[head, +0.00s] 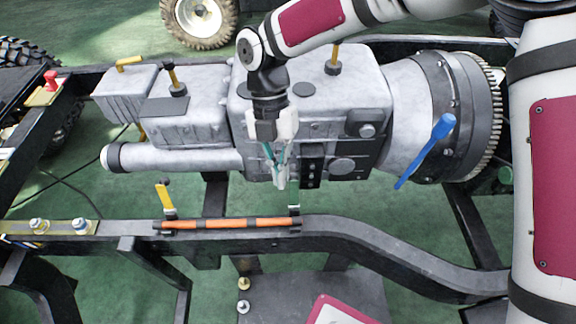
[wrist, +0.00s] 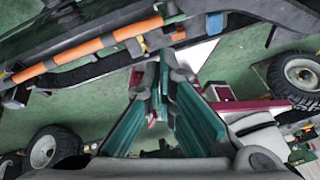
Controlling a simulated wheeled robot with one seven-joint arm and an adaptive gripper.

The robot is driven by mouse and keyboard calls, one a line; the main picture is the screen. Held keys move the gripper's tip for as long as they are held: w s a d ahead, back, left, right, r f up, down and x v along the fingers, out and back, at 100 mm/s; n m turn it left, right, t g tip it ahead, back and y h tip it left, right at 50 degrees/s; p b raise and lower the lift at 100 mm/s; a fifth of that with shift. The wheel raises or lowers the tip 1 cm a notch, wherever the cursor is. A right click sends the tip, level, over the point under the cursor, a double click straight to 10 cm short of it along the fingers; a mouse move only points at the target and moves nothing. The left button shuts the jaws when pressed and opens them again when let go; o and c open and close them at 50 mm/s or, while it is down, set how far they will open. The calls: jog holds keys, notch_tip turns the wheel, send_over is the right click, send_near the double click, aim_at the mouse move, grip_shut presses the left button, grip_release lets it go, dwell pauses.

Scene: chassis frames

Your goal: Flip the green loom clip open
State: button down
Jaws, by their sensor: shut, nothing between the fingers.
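An orange loom (head: 235,224) lies along the near chassis rail, and it also shows in the wrist view (wrist: 85,48). A small clip (head: 294,211) sits at its right end in the head view; its colour and whether it is open or closed are too small to tell. In the wrist view a small green piece (wrist: 171,9) shows by the loom's end at the top. My gripper (head: 281,184) points down beyond the rail, in front of the grey gearbox. Its teal-padded fingers (wrist: 163,85) are shut and empty, apart from the loom.
The grey gearbox (head: 310,105) stands close behind my gripper. A blue-handled tool (head: 425,150) leans at its right. A yellow lever (head: 165,196) stands upright at the loom's left end. The dark rail (head: 400,254) curves away right. Green floor shows between the rails.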

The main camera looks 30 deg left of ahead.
jog(key=w+a+r+b, duration=0.1)
jog(key=w+a+r, duration=0.35)
jog(key=r, duration=0.25)
jog(key=w+d+r+m+t+p, duration=0.2)
jog(key=w+d+r+m, duration=0.1)
jog(key=d+r+m, duration=0.9)
jog(key=s+d+r+m+t+y+p, duration=0.1)
jog(key=d+r+m, duration=0.25)
jog(key=d, duration=0.35)
jog(key=s+d+r+m+t+p, duration=0.1)
jog(key=d+r+m, duration=0.1)
jog(key=d+m, duration=0.35)
jog(key=s+d+r+m+t+y+p, duration=0.1)
jog(key=s+d+m+t, duration=0.1)
jog(key=s+d+m, duration=0.5)
jog(key=s+d+r+m+t+y+p, duration=0.1)
jog(key=s+d+m, duration=0.6)
jog(key=d+m, duration=0.3)
jog(key=shift+s+d+m+t, duration=0.3)
jog(key=shift+d+m+t, duration=0.1)
jog(key=shift+d, duration=0.55)
